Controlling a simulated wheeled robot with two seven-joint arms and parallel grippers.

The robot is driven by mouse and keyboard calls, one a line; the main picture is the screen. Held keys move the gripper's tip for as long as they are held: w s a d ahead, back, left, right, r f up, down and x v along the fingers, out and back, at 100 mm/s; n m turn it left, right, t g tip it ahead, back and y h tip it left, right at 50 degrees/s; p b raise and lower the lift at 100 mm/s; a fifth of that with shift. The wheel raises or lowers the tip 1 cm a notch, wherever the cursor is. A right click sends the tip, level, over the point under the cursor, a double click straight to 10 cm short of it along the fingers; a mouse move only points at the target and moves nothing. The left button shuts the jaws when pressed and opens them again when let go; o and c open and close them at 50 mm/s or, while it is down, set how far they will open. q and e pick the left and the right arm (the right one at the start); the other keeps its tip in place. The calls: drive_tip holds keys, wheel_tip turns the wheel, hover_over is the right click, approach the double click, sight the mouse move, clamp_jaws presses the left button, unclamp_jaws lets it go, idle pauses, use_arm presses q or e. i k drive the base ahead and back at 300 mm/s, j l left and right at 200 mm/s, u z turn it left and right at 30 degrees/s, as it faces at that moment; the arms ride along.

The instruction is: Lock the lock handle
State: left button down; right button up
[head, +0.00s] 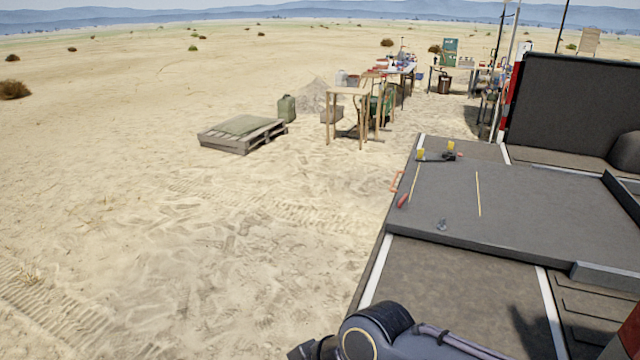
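No part is clearly recognisable as the lock handle. Two small candidates show in the head view at the left edge of the raised grey platform (520,207). One is an orange bracket-like piece (396,182) on the platform's side. The other is a short red grip (402,201) at the lower end of a thin yellow rod. They are too small to tell whether either is locked. One dark arm of mine crosses the bottom of the view, well below the platform. Neither gripper's fingers show.
On the platform lie a thin pale stick (478,194), a small blue-grey item (441,225) and a dark tool with yellow parts (437,155). A black panel (572,103) stands behind. Open sand lies left, with a wooden pallet (242,136) and cluttered tables farther back.

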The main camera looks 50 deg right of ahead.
sight(403, 199)
drive_tip(key=i+j+z, duration=0.1)
drive_tip(key=i, duration=0.35)
drive_tip(key=i+j, duration=0.15)
drive_tip(key=i, duration=0.3)
drive_tip(key=i+z, duration=0.2)
drive_tip(key=z, duration=0.25)
drive_tip(key=i+z, duration=0.2)
drive_tip(key=z, duration=0.3)
drive_tip(key=i+j+z, duration=0.1)
drive_tip(key=z, duration=0.35)
drive_tip(key=i+z, duration=0.2)
drive_tip(key=z, duration=0.3)
drive_tip(key=i+z, duration=0.2)
drive_tip(key=z, duration=0.25)
drive_tip(key=i+j+z, duration=0.15)
drive_tip(key=z, duration=0.35)
drive_tip(key=i+j+z, duration=0.15)
drive_tip(key=z, duration=0.3)
drive_tip(key=i+j+z, duration=0.1)
drive_tip(key=j+z, duration=0.2)
drive_tip(key=z, duration=0.2)
drive_tip(key=i+j+z, duration=0.2)
drive_tip(key=j+z, duration=0.2)
drive_tip(key=j, duration=0.25)
drive_tip(key=i+j+z, duration=0.25)
drive_tip(key=k+j, duration=0.05)
drive_tip(key=j, duration=0.05)
